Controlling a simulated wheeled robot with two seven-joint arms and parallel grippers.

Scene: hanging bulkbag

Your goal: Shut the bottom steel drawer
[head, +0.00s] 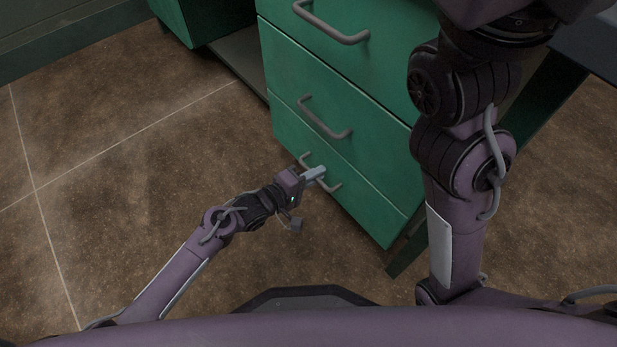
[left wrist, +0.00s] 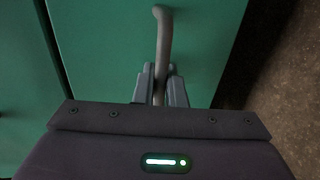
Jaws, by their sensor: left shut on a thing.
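The bottom steel drawer (head: 366,208) is the lowest green front of the cabinet, with a grey bar handle (head: 333,187). Its front looks about level with the drawer above; I cannot tell whether a small gap is left. My left gripper (head: 316,174) is at this handle, its fingers shut on the bar. In the left wrist view the handle (left wrist: 163,38) runs between the two fingers (left wrist: 160,88), with the green drawer front (left wrist: 104,40) behind. My right arm rises at the right of the head view; its gripper is out of the picture.
Above are the middle drawer (head: 352,148) with its handle and the top drawer (head: 385,50). A dark green leg (head: 402,258) stands right of the cabinet. Brown tiled floor (head: 130,150) lies free to the left.

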